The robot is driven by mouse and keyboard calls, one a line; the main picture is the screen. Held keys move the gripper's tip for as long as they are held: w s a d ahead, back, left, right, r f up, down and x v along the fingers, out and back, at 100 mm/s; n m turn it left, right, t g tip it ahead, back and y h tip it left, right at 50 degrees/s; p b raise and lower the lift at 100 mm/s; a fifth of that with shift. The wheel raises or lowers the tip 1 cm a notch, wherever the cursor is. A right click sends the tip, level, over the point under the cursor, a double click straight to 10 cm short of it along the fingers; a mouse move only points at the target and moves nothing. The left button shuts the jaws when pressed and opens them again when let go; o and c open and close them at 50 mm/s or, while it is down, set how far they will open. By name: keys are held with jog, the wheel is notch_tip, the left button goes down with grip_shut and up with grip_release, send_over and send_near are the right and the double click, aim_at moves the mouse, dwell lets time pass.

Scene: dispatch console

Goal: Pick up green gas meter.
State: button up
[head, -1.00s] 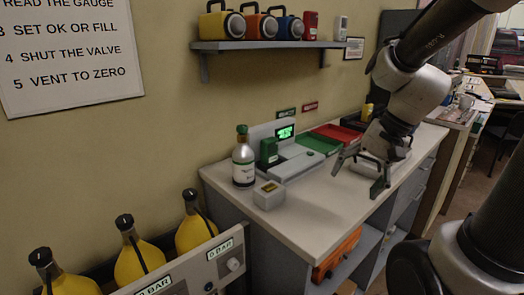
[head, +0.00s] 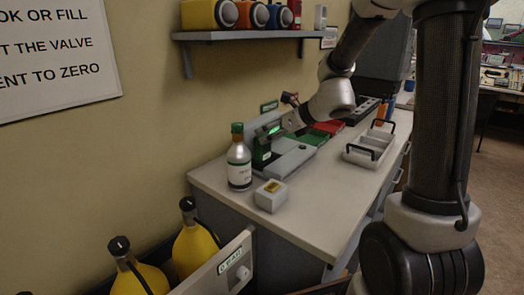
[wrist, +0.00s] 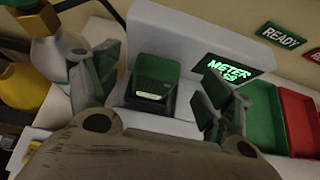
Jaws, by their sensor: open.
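The green gas meter (wrist: 153,75) stands upright on the grey docking station (wrist: 150,22), beside a lit green screen (wrist: 230,68). In the head view the meter (head: 261,152) is partly covered by my gripper. My gripper (wrist: 157,88) is open, with one finger on each side of the meter in the wrist view. I see a gap between each finger and the meter, so the jaws are not closed on it. In the head view my gripper (head: 276,136) reaches down over the station from the right.
A small grey box (head: 270,196) sits in front. Green (wrist: 265,118) and red (wrist: 299,122) trays lie to the right. A grey handled tray (head: 368,150) stands farther right. A shelf (head: 250,36) hangs above.

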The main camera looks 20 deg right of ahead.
aim_at(264, 135)
jog(key=x, duration=0.5)
jog(key=shift+s+f, duration=0.1)
jog(key=shift+c, duration=0.2)
jog(key=c, duration=1.3)
